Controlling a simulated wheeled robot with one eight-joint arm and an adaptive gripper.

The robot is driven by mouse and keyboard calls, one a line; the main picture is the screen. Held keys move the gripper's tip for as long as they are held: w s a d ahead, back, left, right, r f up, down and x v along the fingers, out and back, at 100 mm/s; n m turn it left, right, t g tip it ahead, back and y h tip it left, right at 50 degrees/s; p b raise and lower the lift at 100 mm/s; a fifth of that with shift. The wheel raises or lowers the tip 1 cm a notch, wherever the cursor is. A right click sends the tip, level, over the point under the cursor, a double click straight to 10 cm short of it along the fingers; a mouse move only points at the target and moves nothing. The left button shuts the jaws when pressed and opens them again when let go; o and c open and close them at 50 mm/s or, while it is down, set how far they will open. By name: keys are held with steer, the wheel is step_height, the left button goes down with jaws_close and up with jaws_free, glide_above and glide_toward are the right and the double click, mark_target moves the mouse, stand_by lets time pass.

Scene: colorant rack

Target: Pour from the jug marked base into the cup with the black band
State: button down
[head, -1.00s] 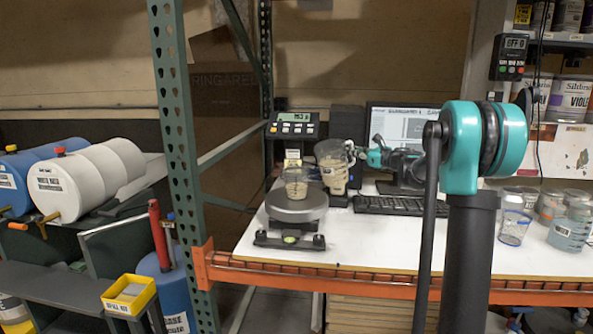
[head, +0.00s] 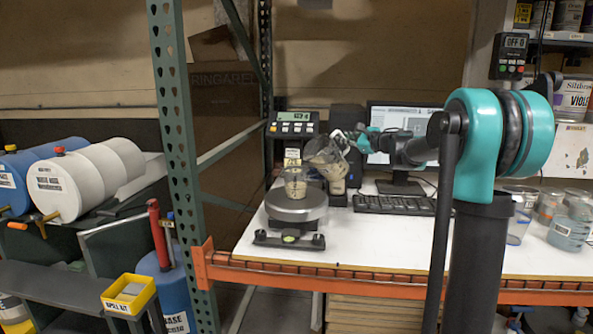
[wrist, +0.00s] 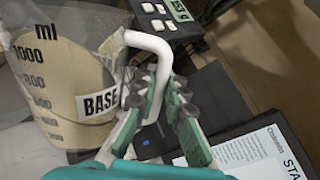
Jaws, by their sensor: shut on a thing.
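The jug marked base (head: 325,160) is clear with beige liquid inside. In the head view it is tilted to the left, its mouth close above and to the right of a small clear cup (head: 295,186). The cup stands upright on the round scale plate (head: 296,205) and holds some beige liquid; its band is too small to make out. In the wrist view the jug (wrist: 60,85) shows its BASE label and ml marks. My gripper (wrist: 158,95) is shut on its white handle (wrist: 152,42). I cannot make out a stream.
The scale display (head: 294,116) stands behind the cup. A keyboard (head: 390,204) and monitor (head: 385,125) are to the right of the jug. More clear containers (head: 570,228) stand at the table's right end. The white table front (head: 370,245) is clear.

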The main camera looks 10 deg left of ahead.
steer(key=shift+s+a+r+n+h, duration=0.1)
steer(key=shift+s+a+r+n, duration=0.2)
steer(key=shift+r+n, duration=0.3)
steer(key=shift+s+a+r+n+h, duration=0.15)
steer(key=shift+a+r+n, duration=0.25)
steer(key=shift+r, duration=0.4)
steer(key=shift+s+a+r+n+h, duration=0.1)
steer(key=shift+s+a+r+n, duration=0.2)
steer(key=shift+r+n, duration=0.3)
stand_by(3.9)
